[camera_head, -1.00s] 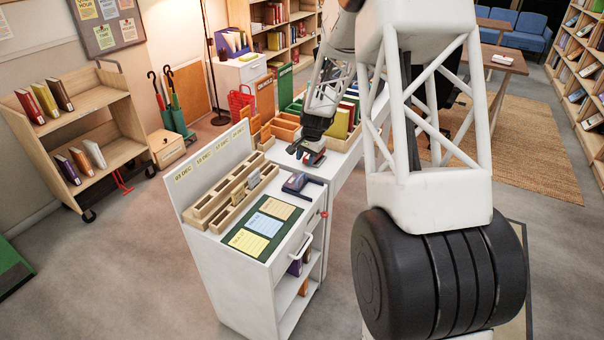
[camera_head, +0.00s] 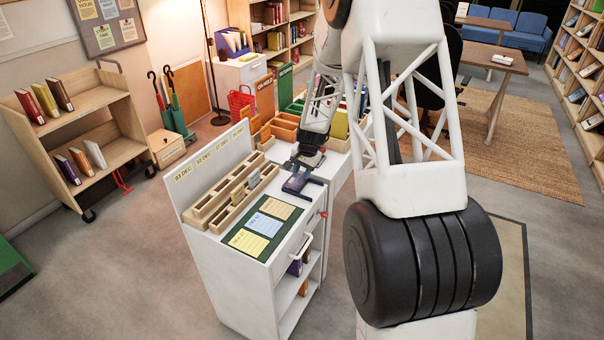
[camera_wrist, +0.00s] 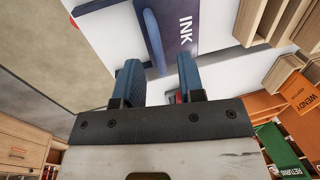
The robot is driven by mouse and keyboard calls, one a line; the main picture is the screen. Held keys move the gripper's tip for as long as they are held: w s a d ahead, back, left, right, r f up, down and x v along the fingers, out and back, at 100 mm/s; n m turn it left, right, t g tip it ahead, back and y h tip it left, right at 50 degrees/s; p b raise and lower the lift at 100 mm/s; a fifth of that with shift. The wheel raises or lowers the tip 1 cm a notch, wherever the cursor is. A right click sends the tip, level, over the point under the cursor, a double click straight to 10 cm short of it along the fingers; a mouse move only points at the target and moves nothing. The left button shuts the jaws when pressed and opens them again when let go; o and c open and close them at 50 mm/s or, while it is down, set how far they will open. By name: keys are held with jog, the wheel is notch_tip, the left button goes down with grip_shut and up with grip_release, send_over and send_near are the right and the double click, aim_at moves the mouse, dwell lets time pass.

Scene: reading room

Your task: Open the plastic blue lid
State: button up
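The blue plastic ink pad case (camera_head: 295,185) lies on the white desk top, at the right end of the wooden trays. In the wrist view its dark blue lid (camera_wrist: 211,14) fills the top and carries the white word INK. A raised blue bar (camera_wrist: 153,42) runs along the near side of the case. The lid looks shut. My gripper (camera_wrist: 159,68) is open and empty, its two blue-grey fingers pointing at this bar from just short of it. In the head view my gripper (camera_head: 304,165) is at the case's far side and partly hides it.
Wooden card trays (camera_head: 228,200) stand left of the case. A green mat (camera_head: 250,248) with paper cards lies in front. A small red item (camera_wrist: 179,97) shows partly behind the right finger. Orange and green bins stand behind the desk area.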

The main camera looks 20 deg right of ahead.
jog(key=shift+a+f, duration=0.1)
jog(key=shift+f, duration=0.55)
jog(key=shift+c, duration=0.5)
grip_shut()
